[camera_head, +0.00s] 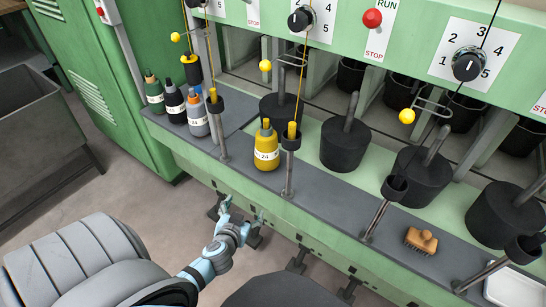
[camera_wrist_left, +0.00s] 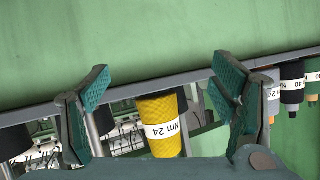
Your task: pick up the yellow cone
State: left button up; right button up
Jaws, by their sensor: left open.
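The yellow cone (camera_head: 266,149) stands upright on the grey shelf of the green machine, with a white label around it. My left gripper (camera_head: 241,211) is open and empty, in front of the shelf's edge and apart from the cone. In the left wrist view the yellow cone (camera_wrist_left: 163,112) appears between the two spread teal fingers of the left gripper (camera_wrist_left: 161,76), and its label reads Nm 24. My right gripper is not in view.
Dark and grey cones (camera_head: 198,115) stand to the left on the shelf (camera_head: 322,191). A post with a black cup (camera_head: 290,143) is just right of the yellow cone. Black weighted pots (camera_head: 345,147) stand behind. A brush (camera_head: 421,241) lies to the right.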

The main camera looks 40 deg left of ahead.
aim_at(265, 136)
pick_arm(q)
jog(key=w+r+n+t+y+b, duration=0.1)
jog(key=w+r+t, duration=0.2)
jog(key=r, duration=0.6)
jog(key=w+r+n+t+y, duration=0.1)
jog(key=w+r+t, duration=0.1)
jog(key=r, duration=0.6)
jog(key=x, duration=0.9)
jog(key=d+x, duration=0.1)
jog(key=x, duration=0.3)
jog(key=shift+w+a+f+p, duration=0.2)
jog(key=shift+w+p, duration=0.15)
jog(key=shift+w, duration=0.2)
jog(key=shift+s+d+r, duration=0.1)
grip_shut()
